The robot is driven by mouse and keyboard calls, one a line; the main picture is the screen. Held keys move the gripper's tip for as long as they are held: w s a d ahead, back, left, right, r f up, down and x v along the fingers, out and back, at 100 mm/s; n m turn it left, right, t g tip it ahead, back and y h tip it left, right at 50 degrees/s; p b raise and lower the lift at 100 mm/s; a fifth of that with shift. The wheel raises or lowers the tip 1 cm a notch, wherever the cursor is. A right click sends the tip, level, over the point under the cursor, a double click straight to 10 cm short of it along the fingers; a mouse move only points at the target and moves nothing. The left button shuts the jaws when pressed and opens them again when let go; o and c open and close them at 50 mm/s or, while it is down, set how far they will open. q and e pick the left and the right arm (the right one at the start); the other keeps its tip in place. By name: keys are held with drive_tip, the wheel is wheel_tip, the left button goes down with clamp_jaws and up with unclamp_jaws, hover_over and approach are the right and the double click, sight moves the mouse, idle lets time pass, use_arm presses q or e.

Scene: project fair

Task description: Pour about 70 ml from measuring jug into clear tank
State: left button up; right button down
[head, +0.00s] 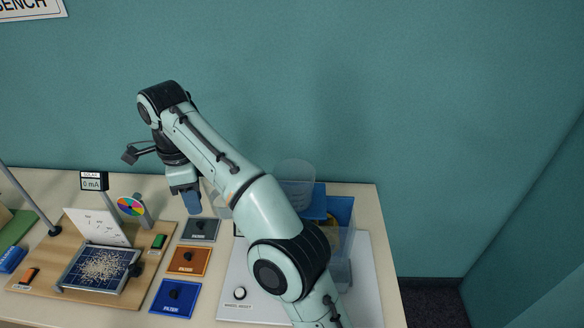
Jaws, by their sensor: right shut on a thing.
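My right gripper (190,194) is at the left-centre, pointing down above the back of the bench and shut on a blue part that looks like a handle. A pale see-through vessel, seemingly the measuring jug (219,205), shows just right of the fingers, partly hidden by my forearm. Its contents and level cannot be made out. A clear tank (344,272) stands at the right on a white base, largely hidden behind my right arm. A clear round-rimmed vessel (295,170) rises behind my arm, beside a blue piece. My left gripper is not in view.
Filter plates in grey (199,230), orange (189,261) and blue (174,298) lie left of the white base (367,290). The teal wall stands close behind.

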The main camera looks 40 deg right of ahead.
drive_tip(key=shift+r, duration=0.1)
drive_tip(key=shift+s+d+r+t+y, duration=0.25)
drive_tip(key=shift+d+r+t+y, duration=0.1)
drive_tip(key=shift+d+r+y, duration=0.45)
drive_tip(key=shift+s+d+r+t+y, duration=0.2)
drive_tip(key=shift+d+r+t+y, duration=0.3)
drive_tip(key=shift+y, duration=0.5)
drive_tip(key=s+d+r+t+y, duration=0.1)
drive_tip(key=d+r+t+y, duration=0.1)
drive_tip(key=d+r+y, duration=0.2)
drive_tip(key=shift+s+d+r+y, duration=0.35)
drive_tip(key=shift+r+y, duration=0.65)
drive_tip(key=shift+r, duration=1.05)
drive_tip(key=shift+s+r, duration=0.1)
drive_tip(key=shift+r, duration=0.05)
drive_tip(key=shift+d+r+y, duration=0.25)
drive_tip(key=shift+y, duration=0.15)
drive_tip(key=shift+s+r+t, duration=0.1)
drive_tip(key=shift+r+t, duration=0.05)
drive_tip(key=shift+t, duration=0.1)
drive_tip(key=shift+s+d+r+t+y, duration=0.15)
drive_tip(key=shift+d+r+y, duration=0.35)
drive_tip(key=shift+y, duration=0.2)
drive_tip(key=shift+s+d+r+t+y, duration=0.15)
drive_tip(key=shift+d+r+y, duration=0.3)
drive_tip(key=shift+y, duration=0.25)
